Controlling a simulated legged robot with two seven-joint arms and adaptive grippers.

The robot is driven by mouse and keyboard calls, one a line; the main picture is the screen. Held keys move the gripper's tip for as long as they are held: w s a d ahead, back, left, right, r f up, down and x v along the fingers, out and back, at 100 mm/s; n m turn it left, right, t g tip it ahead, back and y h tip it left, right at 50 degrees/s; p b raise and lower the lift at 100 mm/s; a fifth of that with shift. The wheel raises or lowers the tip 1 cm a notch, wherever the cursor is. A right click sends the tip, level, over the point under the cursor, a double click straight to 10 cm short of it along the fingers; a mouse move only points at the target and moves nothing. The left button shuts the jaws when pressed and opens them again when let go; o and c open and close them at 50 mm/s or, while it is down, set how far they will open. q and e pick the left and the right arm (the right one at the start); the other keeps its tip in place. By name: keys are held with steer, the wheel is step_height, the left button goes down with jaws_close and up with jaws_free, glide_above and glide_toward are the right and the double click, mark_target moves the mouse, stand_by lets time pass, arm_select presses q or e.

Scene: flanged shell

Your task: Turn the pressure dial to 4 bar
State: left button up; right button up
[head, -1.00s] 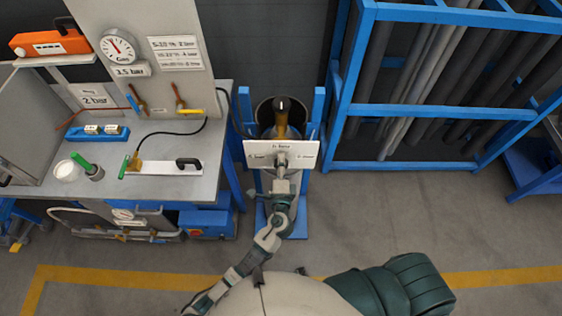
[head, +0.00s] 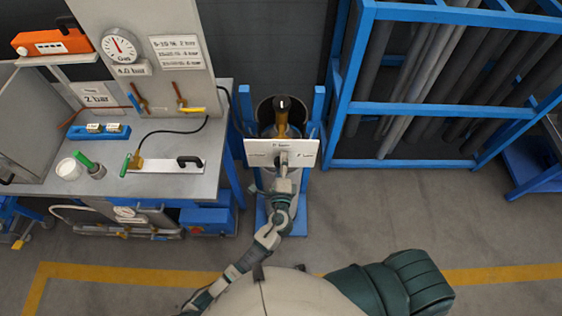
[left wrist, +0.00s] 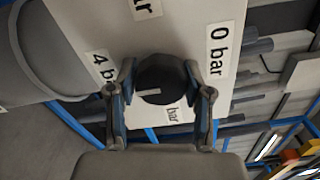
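The pressure dial is a round black knob (left wrist: 160,80) on a white plate (left wrist: 85,25), seen close up in the left wrist view. Its white mark points left, toward the partly covered "4 bar" label (left wrist: 101,66). A "0 bar" label (left wrist: 217,50) lies at the right. My left gripper (left wrist: 160,84) has one finger on each side of the knob and appears closed on it. In the head view the gripper (head: 283,164) is at the front of the plate (head: 256,148), hiding the knob. The round gauge (head: 119,46) has a display below reading about 4.0 bar. My right gripper is not in view.
A blue rack of pipes (head: 440,110) stands right. Floor in front of the rack is clear.

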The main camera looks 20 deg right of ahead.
arm_select(q)
steer(key=o, duration=0.3)
steer(key=shift+s+f, duration=0.15)
steer(key=shift+f, duration=0.25)
steer(key=shift+o, duration=0.2)
steer(key=shift+d+r, duration=0.1)
steer(key=shift+r, duration=0.05)
steer(key=shift+r, duration=0.1)
steer(key=v, duration=1.2)
